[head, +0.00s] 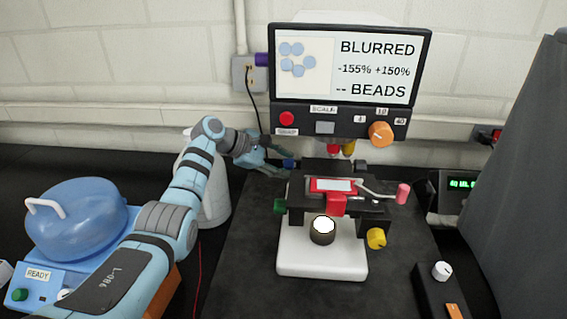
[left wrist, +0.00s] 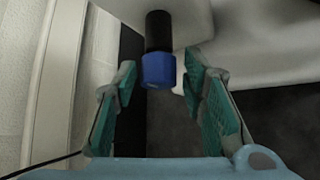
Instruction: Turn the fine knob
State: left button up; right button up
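A microscope-like instrument with a white base (head: 320,262) stands on a dark mat. A small blue knob (head: 289,163) sticks out from its back left side. It shows in the left wrist view as a blue cap (left wrist: 158,70) on a black shaft. No label tells which knob is the fine one. My left gripper (head: 274,165) is beside the blue knob. In the left wrist view its teal fingers (left wrist: 158,78) are open, with the knob between the fingertips and gaps on both sides. My right gripper is not in view.
The monitor (head: 349,75) reads BLURRED, with an orange knob (head: 380,133) below it. A green knob (head: 279,207) and a yellow knob (head: 376,238) are lower on the instrument. A blue domed machine (head: 78,222) is at left, a control box (head: 441,285) at right.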

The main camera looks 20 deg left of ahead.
pick_arm(q)
jog(key=shift+w+f, duration=0.1)
grip_shut()
jog(key=shift+m+t+p, duration=0.3)
jog(key=shift+t+p, duration=0.1)
jog(key=shift+p, duration=0.5)
jog(key=m+t, duration=0.1)
jog(key=m+t+b, duration=0.1)
jog(key=t, duration=0.1)
jog(key=m+t, duration=0.1)
jog(key=shift+s+f+b, duration=0.25)
jog(key=shift+f+b, duration=0.1)
